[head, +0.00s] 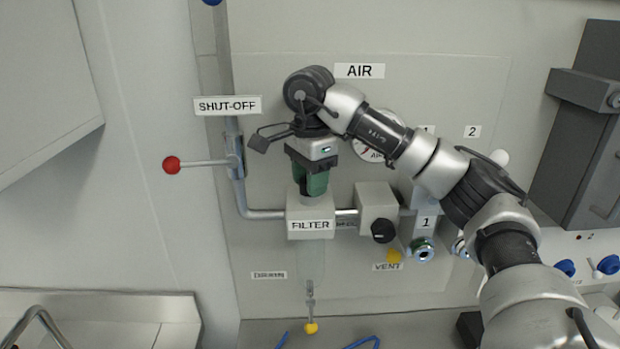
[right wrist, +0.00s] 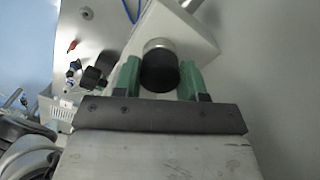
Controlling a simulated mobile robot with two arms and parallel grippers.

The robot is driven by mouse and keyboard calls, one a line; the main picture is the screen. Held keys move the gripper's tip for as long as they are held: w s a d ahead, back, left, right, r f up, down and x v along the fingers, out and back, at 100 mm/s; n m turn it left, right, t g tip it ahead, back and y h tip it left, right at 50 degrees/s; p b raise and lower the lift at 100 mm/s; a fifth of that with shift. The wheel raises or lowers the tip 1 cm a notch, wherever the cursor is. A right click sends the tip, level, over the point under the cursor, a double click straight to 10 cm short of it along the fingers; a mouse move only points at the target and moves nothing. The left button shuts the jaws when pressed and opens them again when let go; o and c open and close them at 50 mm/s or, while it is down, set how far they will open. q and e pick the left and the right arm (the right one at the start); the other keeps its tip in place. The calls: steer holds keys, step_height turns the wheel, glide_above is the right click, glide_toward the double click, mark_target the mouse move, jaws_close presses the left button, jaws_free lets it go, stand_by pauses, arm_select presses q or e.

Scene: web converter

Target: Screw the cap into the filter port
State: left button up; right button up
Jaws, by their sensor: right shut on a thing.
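The filter (head: 310,213) is a pale block labelled FILTER on the wall panel, with a clear bowl (head: 311,260) below it. My right gripper (head: 310,190) points down just above the block's top, its green fingers close together. In the right wrist view the right gripper (right wrist: 160,75) has a black cap (right wrist: 159,76) between its two green fingers. A silver collar (right wrist: 158,44) lies just beyond the cap, against the pale filter block (right wrist: 200,35). The head view mostly hides the cap and port. I cannot tell how deep the cap sits. My left gripper is out of view.
A shut-off lever with a red knob (head: 172,165) sticks out at left. A pipe (head: 262,213) runs into the filter's left side. A box with a black knob (head: 384,230) stands to the right, and a yellow vent piece (head: 394,256) is below. A yellow-tipped drain (head: 311,327) hangs underneath.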

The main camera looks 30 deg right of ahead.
steer(key=m, duration=0.4)
stand_by(0.3)
steer(key=shift+m, duration=2)
steer(key=m, duration=0.4)
